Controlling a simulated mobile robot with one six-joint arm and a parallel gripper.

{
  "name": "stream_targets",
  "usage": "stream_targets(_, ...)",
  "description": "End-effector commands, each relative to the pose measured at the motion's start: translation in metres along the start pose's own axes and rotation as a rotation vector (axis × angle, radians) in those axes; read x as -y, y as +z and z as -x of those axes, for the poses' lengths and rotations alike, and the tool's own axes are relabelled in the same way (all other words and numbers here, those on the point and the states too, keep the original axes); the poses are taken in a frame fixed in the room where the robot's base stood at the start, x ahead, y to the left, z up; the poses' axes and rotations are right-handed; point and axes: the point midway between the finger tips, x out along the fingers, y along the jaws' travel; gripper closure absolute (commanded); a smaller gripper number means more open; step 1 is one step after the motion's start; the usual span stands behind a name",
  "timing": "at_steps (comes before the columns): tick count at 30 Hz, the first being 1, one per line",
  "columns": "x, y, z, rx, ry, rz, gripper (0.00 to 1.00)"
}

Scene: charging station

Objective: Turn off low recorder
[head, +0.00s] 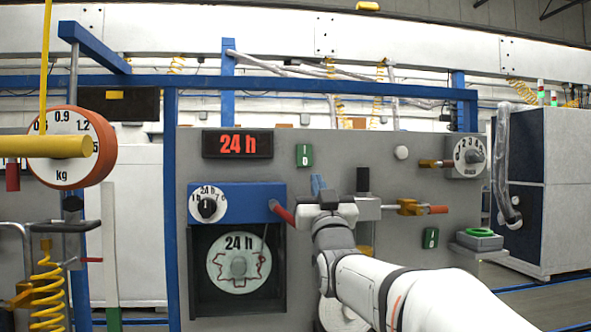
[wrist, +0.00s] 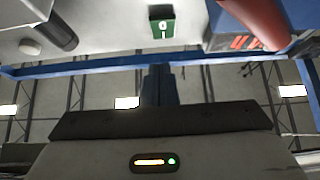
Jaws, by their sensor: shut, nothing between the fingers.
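A grey panel (head: 335,150) carries two small green switches. The upper switch (head: 304,155) sits right of the red 24 h display; it also shows at the top of the wrist view (wrist: 161,22). The lower switch (head: 431,238) is at lower right. A 24 h disc recorder (head: 239,258) sits in a dark recess, under a blue box with a dial and a red handle (head: 283,213). My gripper (head: 318,184) is shut and empty in front of the panel, below the upper switch and right of the red handle. In the wrist view its dark fingers (wrist: 157,82) point towards that switch, apart in the picture.
Right of my gripper, a black cylinder (head: 362,180) and a yellow valve with a red handle (head: 410,207) stick out. A numbered dial (head: 470,156) is at the panel's upper right. A yellow bar and orange kg gauge (head: 72,147) stand at left.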

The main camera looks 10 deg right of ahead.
Motion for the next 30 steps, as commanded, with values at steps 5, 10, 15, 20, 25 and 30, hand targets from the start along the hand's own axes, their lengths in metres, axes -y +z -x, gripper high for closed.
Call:
stream_targets(5,0.000,-0.002,-0.043,0.001,0.000,0.000,1.00)
stream_targets(10,-0.001,0.014,-0.063,0.003,0.001,0.000,1.00)
stream_targets(15,-0.001,0.025,-0.073,0.002,0.001,0.000,1.00)
stream_targets(20,-0.001,0.028,-0.076,0.001,0.001,0.000,1.00)
stream_targets(25,-0.001,0.028,-0.075,0.001,0.001,0.000,1.00)
stream_targets(30,-0.003,0.030,-0.075,-0.004,0.004,0.002,1.00)
